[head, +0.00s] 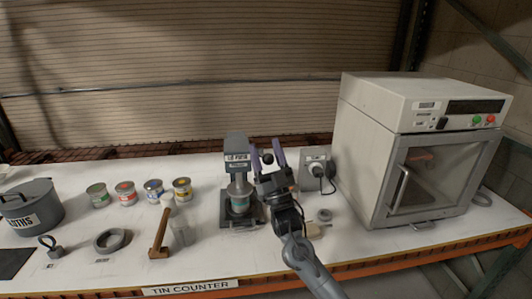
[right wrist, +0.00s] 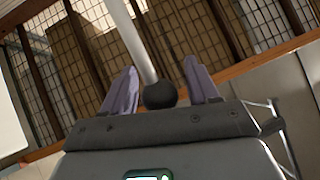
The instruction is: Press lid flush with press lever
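The lid press (head: 236,146) stands on the counter at the middle of the head view. A tin (head: 240,201) sits under its ram; I cannot tell how its lid sits. The press lever's black ball knob (head: 267,158) is between the purple fingers of my right gripper (head: 274,155), right of the press head. In the right wrist view the knob (right wrist: 160,95) and its pale rod (right wrist: 138,40) show between the two fingers (right wrist: 160,88), with small gaps on both sides, so the gripper looks open around it. My left gripper is out of view.
Several paint tins (head: 126,193) stand left of the press. A mallet (head: 160,235), a grey ring (head: 112,240) and a dark pot (head: 30,206) are further left. A grey device (head: 316,166) and a large white oven (head: 420,140) stand at the right.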

